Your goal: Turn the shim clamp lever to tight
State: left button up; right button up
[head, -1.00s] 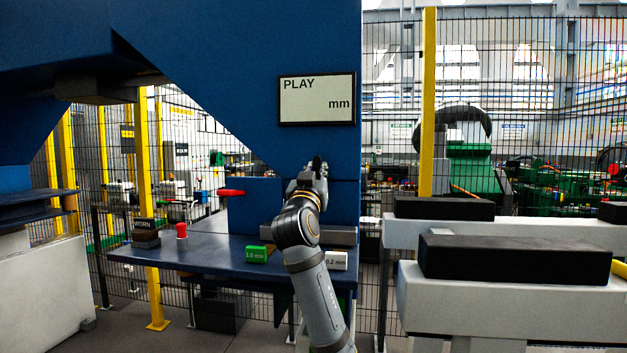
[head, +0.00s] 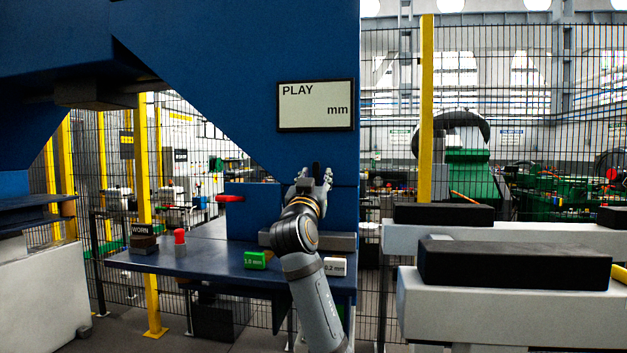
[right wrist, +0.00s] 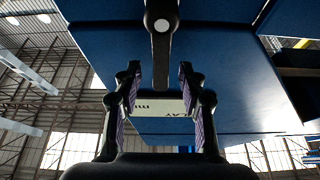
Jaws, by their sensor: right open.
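A black lever (right wrist: 160,58) with a pale round spot near its top hangs down in the right wrist view, against blue machine panels. Its lower end lies between the two fingers of my right gripper (right wrist: 158,82), which are apart with gaps on both sides. In the head view my right gripper (head: 315,178) is up against the front of the blue machine (head: 240,50), below the display. A dark upright piece shows between its fingers there; the gripper hides most of that spot. My left gripper is not in view.
The display (head: 316,106) reads PLAY and mm, with no number. A red handle (head: 230,198) sticks out left of my gripper. The blue shelf (head: 205,262) holds a WORN block (head: 143,241), a red-topped peg (head: 180,240), a green shim block (head: 255,260) and a white 0.2 mm block (head: 334,266).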

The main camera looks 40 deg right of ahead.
jog(key=s+a+f, duration=0.1)
jog(key=s+a, duration=0.8)
jog(key=a, duration=0.2)
jog(key=shift+s, duration=0.25)
jog(key=shift+a, duration=0.1)
